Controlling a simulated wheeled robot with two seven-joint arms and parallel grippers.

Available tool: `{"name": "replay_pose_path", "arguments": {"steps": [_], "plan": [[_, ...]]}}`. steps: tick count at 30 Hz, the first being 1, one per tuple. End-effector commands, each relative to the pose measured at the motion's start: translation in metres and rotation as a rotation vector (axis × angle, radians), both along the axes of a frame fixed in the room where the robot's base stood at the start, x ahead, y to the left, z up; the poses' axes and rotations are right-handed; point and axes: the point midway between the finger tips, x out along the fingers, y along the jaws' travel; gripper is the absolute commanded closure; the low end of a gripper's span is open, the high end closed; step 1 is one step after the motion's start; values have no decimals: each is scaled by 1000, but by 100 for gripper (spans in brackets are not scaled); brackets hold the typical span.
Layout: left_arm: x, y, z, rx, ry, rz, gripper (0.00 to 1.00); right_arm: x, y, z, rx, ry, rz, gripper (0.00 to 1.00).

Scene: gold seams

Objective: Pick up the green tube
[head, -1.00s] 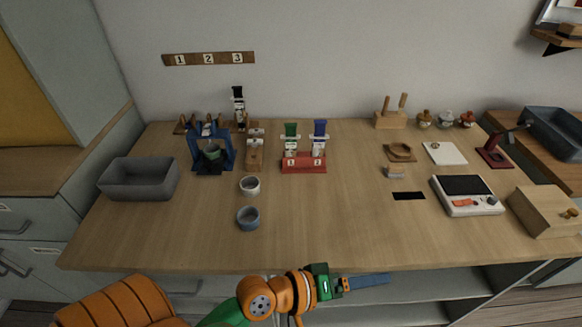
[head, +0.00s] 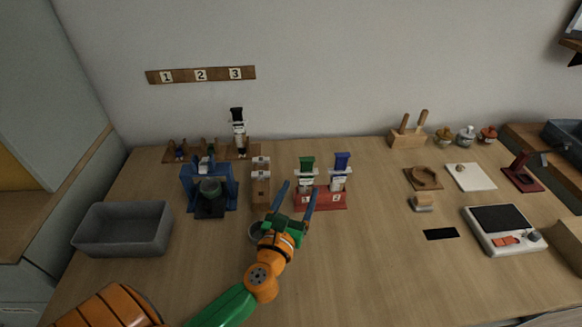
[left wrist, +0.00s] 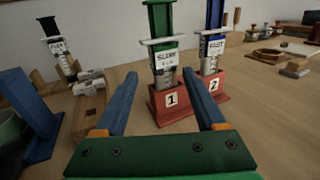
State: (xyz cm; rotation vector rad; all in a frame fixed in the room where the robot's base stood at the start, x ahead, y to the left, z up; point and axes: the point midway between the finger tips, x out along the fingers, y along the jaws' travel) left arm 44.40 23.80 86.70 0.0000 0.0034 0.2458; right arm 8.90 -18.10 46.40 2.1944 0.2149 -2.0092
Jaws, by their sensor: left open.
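The green tube (head: 307,173) has a green plunger top and a clear body with a white label. It stands upright in slot 1 of the red stand (head: 320,202). In the left wrist view the green tube (left wrist: 162,48) stands ahead, between and beyond the fingers. A blue-topped tube (head: 340,171) stands beside it in slot 2; it also shows in the left wrist view (left wrist: 212,45). My left gripper (head: 296,195) is open and empty, with its blue fingers pointing at the stand, just in front of the green tube. My right gripper is not in view.
A wooden block with small vials (head: 261,182) and a blue press (head: 209,188) stand left of the stand. A grey bin (head: 124,230) is at the far left. A scale (head: 504,230) stands at right.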

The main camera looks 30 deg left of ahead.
Motion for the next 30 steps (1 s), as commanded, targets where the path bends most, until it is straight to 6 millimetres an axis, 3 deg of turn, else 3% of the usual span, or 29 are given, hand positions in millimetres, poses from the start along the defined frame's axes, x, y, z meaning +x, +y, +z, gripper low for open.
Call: {"name": "replay_pose_path", "arguments": {"steps": [5, 16, 23, 26, 30], "plan": [[4, 3, -1, -13, 4, 8, 28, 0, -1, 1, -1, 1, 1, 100], [66, 10, 2, -10, 2, 8, 28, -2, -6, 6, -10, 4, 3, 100], [71, 11, 2, -11, 3, 7, 28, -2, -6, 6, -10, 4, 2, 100], [71, 11, 2, -11, 3, 7, 49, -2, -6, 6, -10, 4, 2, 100], [71, 11, 2, -10, 4, 7, 87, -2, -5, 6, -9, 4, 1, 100]]}}
